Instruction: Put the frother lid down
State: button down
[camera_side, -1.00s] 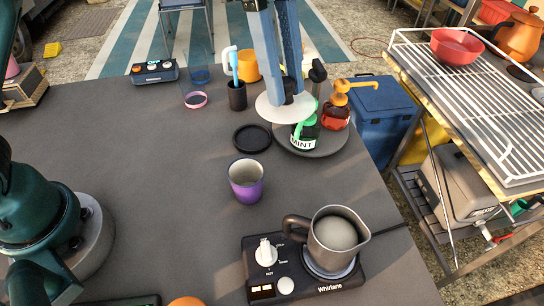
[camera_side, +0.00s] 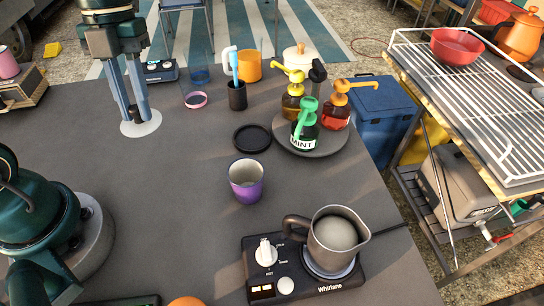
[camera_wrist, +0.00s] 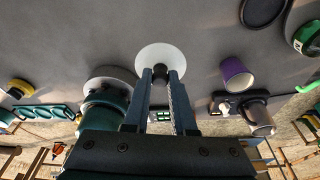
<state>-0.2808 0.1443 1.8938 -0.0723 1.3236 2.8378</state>
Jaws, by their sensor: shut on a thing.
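The frother lid is a pale round disc (camera_side: 142,126) with a dark knob on top. In the side view it is at the left part of the dark table, at or just above the surface; I cannot tell whether it touches. My gripper (camera_side: 138,112) points down and is shut on the lid's knob. In the wrist view the white lid (camera_wrist: 161,58) shows beyond my fingertips (camera_wrist: 160,74). The metal frother jug (camera_side: 335,236) stands without a lid on its black base (camera_side: 300,272), at the front right, well away from the lid.
A purple cup (camera_side: 246,180) and a black disc (camera_side: 252,138) stand mid-table. A round tray (camera_side: 310,148) holds several pump bottles at the right. A dark cup (camera_side: 237,97) and a pink-rimmed glass (camera_side: 195,99) stand at the back. The table left of the purple cup is clear.

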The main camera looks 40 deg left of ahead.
jog(key=shift+s+a+r+n, duration=0.1)
jog(key=shift+s+a+n, duration=0.2)
jog(key=shift+a+n, duration=0.35)
jog(key=d+f, duration=0.2)
jog(key=d, duration=0.1)
jog(key=d+f, duration=0.2)
jog(key=d, duration=0.2)
jog(key=w+d+f, duration=0.1)
jog(key=d+f, duration=0.2)
jog(key=d, duration=0.1)
jog(key=shift+w, duration=0.1)
jog(key=shift+w+a+x, duration=0.1)
jog(key=shift+w+x, duration=0.1)
jog(key=shift+x, duration=0.75)
jog(key=shift+w+a+x, duration=0.15)
jog(key=shift+x, duration=0.8)
jog(key=shift+f, duration=0.25)
jog(key=c, duration=0.7)
grip_release()
jog(key=shift+c, duration=0.2)
jog(key=shift+r, duration=0.1)
